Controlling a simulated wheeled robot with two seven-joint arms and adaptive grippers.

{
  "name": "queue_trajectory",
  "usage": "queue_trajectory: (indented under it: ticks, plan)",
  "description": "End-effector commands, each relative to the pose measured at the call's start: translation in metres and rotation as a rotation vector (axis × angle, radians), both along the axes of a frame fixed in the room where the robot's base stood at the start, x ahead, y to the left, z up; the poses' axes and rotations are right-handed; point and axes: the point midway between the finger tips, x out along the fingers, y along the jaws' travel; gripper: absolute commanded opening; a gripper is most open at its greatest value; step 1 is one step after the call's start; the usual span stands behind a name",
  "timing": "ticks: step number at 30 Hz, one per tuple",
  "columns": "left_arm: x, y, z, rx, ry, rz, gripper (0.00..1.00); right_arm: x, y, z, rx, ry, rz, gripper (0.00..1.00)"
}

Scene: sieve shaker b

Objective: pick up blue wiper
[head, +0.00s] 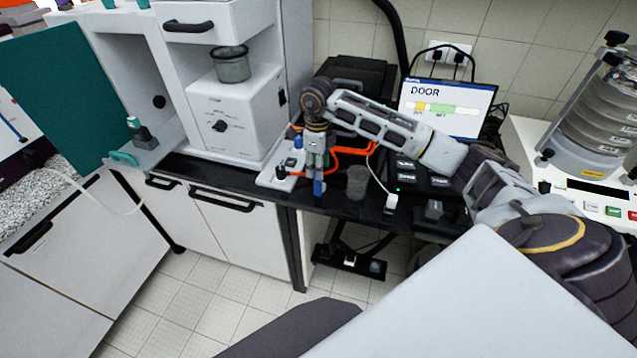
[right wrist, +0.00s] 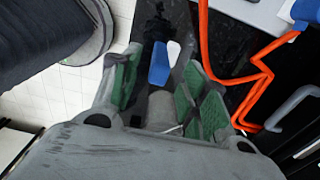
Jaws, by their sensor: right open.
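The blue wiper (right wrist: 159,62) shows in the right wrist view as a blue piece with a white part beside it, just beyond my right gripper's fingertips. In the head view its blue part (head: 319,187) shows directly below the gripper, at the front edge of the black bench. My right gripper (right wrist: 153,85) is open, its green-padded fingers apart on either side of the line to the wiper. In the head view the gripper (head: 318,168) points down over the bench edge. I cannot tell whether the fingers touch the wiper. My left gripper is not in view.
Orange tubing (head: 345,152) runs close beside the gripper. A clear cup (head: 357,182) stands just to its right on the black bench. A white machine (head: 232,112) stands to the left, a laptop (head: 447,104) behind, and a sieve stack (head: 597,115) at far right.

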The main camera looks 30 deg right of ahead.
Motion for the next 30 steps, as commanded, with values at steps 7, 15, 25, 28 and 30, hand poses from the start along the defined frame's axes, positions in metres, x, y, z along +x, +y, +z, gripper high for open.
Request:
queue_trajectory:
  ticks: [7,15,25,28,30]
  plan:
    - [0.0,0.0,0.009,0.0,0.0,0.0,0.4,-0.002,0.0,-0.023,0.001,0.002,0.0,0.45]
    - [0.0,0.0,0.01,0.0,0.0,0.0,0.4,-0.001,0.0,-0.032,0.0,0.0,0.0,0.45]
    - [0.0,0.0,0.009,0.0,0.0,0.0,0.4,-0.001,0.0,-0.032,0.0,0.0,0.0,0.45]
    - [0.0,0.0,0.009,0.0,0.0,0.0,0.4,-0.001,0.0,-0.032,0.0,0.0,0.0,0.36]
    - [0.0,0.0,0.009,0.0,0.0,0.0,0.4,-0.001,0.0,-0.032,0.0,0.0,0.0,0.27]
